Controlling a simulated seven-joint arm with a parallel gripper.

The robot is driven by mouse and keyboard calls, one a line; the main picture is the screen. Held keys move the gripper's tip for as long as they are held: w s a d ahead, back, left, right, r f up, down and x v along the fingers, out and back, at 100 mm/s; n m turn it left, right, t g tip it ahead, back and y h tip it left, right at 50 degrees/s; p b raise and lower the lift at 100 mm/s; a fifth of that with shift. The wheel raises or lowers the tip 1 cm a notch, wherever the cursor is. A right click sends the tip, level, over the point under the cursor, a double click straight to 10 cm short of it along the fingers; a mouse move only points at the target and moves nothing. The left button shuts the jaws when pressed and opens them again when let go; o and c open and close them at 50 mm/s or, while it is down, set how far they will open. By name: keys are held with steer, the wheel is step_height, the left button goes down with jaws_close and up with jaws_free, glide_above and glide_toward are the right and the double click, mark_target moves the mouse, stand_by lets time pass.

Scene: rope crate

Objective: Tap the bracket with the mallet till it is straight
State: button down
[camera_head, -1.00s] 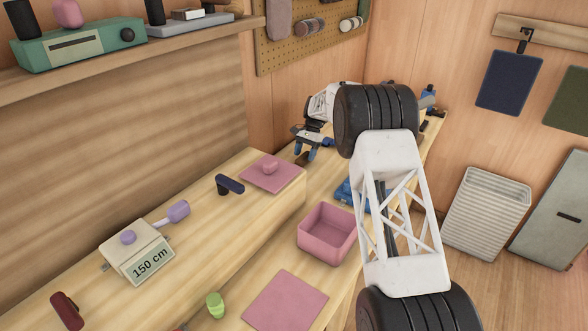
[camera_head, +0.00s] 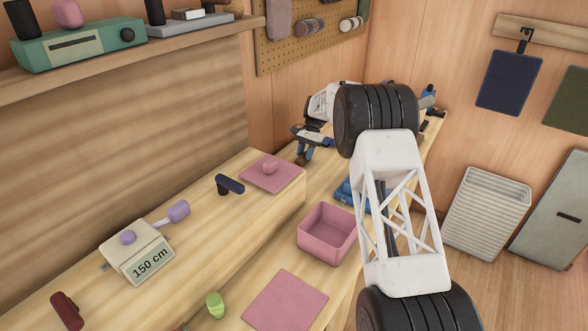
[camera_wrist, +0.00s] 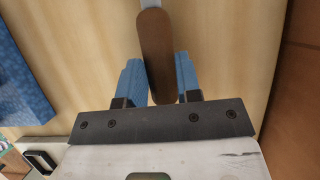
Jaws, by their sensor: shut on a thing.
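My gripper (camera_head: 306,153) is low over the far part of the bench in the head view. In the wrist view my gripper (camera_wrist: 160,85) has its two blue fingers on either side of a brown handle (camera_wrist: 156,45) and is shut on it. A pale shaft (camera_wrist: 151,4) continues from the handle past the top edge. The tool's far end is out of view, so I cannot tell whether it is the mallet. I cannot make out the bracket for sure; my arm hides part of the bench.
A blue object (camera_head: 346,191) lies partly behind my arm. A pink open box (camera_head: 328,252), a pink mat (camera_head: 286,302), another pink pad with a knob (camera_head: 258,181), a dark blue tool (camera_head: 229,184) and a 150 cm device (camera_head: 148,241) stand nearer. Bare wood lies between them.

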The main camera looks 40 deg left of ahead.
steer(key=shift+r, duration=0.95)
steer(key=shift+r, duration=0.75)
steer(key=shift+r, duration=0.25)
stand_by(1.0)
steer(key=shift+w+d+r, duration=0.25)
steer(key=shift+d+r, duration=0.05)
steer(key=shift+d, duration=0.25)
steer(key=w+d+r+m+y, duration=0.1)
steer(key=d+r+m, duration=0.2)
steer(key=d+r, duration=0.3)
steer(key=w+d+r+m+t+y, duration=0.1)
steer(key=d+r+m, duration=0.2)
steer(key=d, duration=1.4)
steer(key=w+d+r+m+y, duration=0.1)
steer(key=d+r+m, duration=0.2)
steer(key=d+r, duration=0.7)
steer(key=shift+d+r+t+y, duration=0.3)
steer(key=shift+d+r+y, duration=0.1)
steer(key=shift+d, duration=0.65)
steer(key=shift+f, duration=2.2)
